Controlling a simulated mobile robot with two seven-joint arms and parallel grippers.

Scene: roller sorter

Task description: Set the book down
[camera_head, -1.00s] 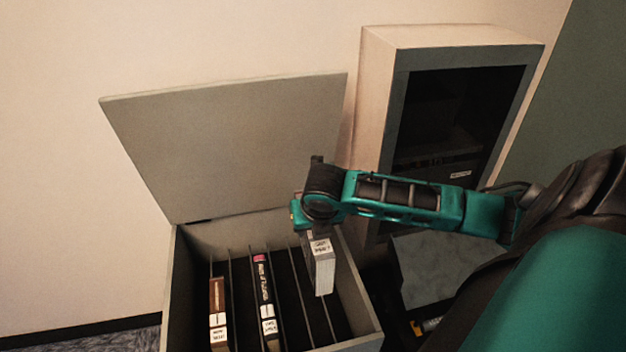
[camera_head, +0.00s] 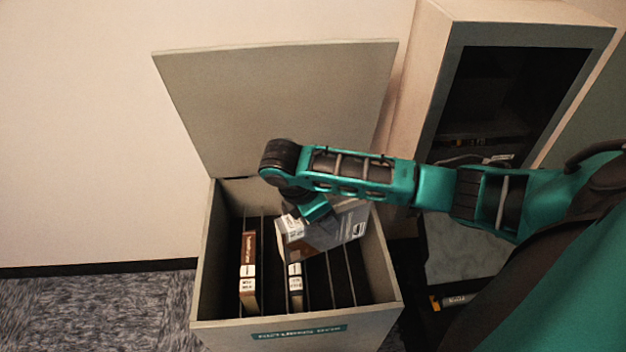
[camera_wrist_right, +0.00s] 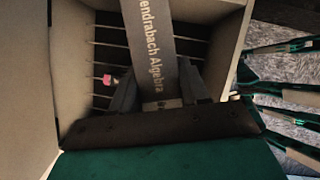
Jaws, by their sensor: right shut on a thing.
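A grey book (camera_head: 335,228) with a white spine label is held by my right gripper (camera_head: 305,215) over the open returns box (camera_head: 205,270). The book lies tilted across the tops of the dividers, at the back of the box; whether it touches them I cannot tell. In the right wrist view, the book (camera_wrist_right: 150,45) shows its spine lettering, "endrabach Algebra", between the two fingers of my right gripper (camera_wrist_right: 158,85). The slots show behind it. My left gripper is not in view.
A brown book (camera_head: 249,262) stands in a left slot and a dark book with a white label (camera_head: 295,278) in a middle slot. The box's lid (camera_head: 280,100) is raised against the wall. A cabinet (camera_head: 430,110) stands at the right.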

